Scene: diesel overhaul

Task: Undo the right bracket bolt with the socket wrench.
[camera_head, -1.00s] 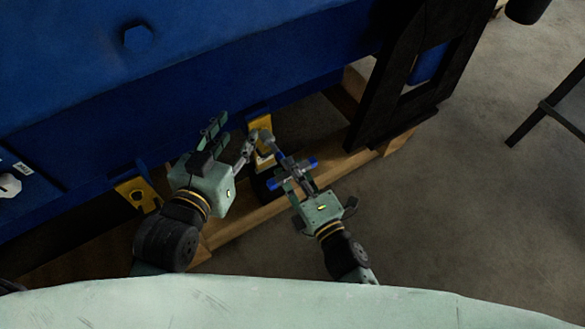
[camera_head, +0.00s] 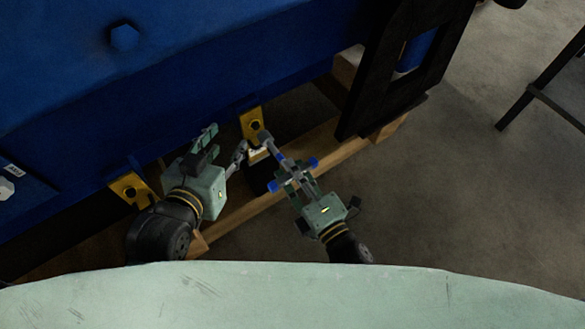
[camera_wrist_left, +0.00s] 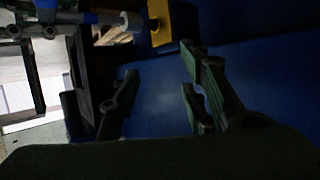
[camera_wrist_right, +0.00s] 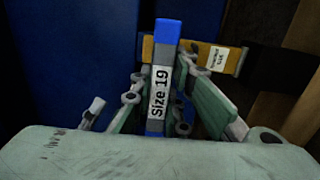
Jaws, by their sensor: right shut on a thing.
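The right bracket (camera_head: 250,119) is a yellow plate below the blue engine body; it also shows in the left wrist view (camera_wrist_left: 176,22) and behind the wrench in the right wrist view (camera_wrist_right: 228,58). My right gripper (camera_head: 288,175) is shut on the socket wrench, a grey and blue bar labelled "Size 19" (camera_wrist_right: 160,88). Its grey socket end (camera_wrist_left: 130,20) points at the bracket's face, very close; I cannot tell whether it touches. The bolt itself is not clearly seen. My left gripper (camera_wrist_left: 158,82) is open and empty, left of the bracket, beside the blue engine side.
Another yellow bracket (camera_head: 130,188) is at the left. A wooden beam (camera_head: 245,208) runs below the brackets. A black frame (camera_head: 385,85) stands to the right of them. Bare floor (camera_head: 450,190) lies further right, with a dark stand (camera_head: 545,95) on it.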

